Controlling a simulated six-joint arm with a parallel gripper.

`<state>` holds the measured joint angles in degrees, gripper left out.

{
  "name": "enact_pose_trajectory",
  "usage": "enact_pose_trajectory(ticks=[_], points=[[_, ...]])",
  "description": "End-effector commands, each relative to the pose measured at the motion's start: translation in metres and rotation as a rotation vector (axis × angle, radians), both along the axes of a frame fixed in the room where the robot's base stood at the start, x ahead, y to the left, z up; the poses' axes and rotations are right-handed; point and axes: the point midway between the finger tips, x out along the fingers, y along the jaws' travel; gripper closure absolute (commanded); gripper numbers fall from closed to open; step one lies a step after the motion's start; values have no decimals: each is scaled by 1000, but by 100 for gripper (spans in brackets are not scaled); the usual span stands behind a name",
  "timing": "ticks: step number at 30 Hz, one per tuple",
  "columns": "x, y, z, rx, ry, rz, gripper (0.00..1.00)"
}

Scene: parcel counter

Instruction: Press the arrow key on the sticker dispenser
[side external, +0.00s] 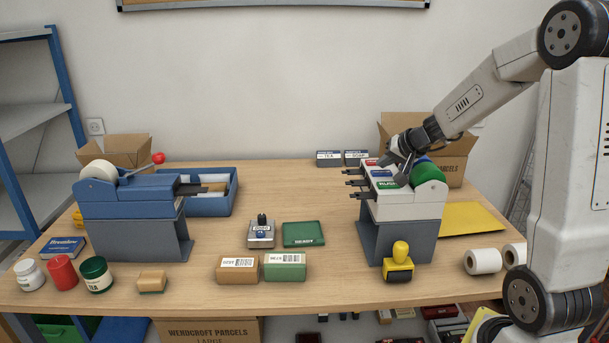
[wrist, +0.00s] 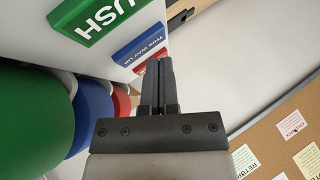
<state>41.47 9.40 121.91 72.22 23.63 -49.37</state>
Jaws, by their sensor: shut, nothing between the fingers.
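The sticker dispenser (side external: 412,206) is a white unit on a grey stand at the right of the counter. Its top has a red key (side external: 371,162), a blue key (side external: 381,173) and a green key (side external: 387,184). In the wrist view the green key (wrist: 100,18) ends in "USH" and the blue key (wrist: 142,46) appears to read "THIS WAY UP". The red key (wrist: 138,68) is partly hidden by my fingers. No arrow is clear on any key. My gripper (wrist: 159,66) is shut and empty, at the dispenser's top beside the keys. I cannot tell whether it touches.
Green (wrist: 32,120), blue (wrist: 92,115) and red (wrist: 121,102) rolls sit beside the keys. A yellow-handled stamp (side external: 399,263) stands in front of the dispenser. An open carton (side external: 455,172) is behind it. White rolls (side external: 483,261) lie at right. A blue machine (side external: 130,197) stands at left.

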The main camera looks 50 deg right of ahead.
Motion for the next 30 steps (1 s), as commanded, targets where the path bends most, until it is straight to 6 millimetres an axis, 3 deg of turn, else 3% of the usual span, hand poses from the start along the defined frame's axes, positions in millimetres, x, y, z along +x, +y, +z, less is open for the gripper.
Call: enact_pose_trajectory(ticks=[30], points=[[0,0,-10,1,1,0,100]])
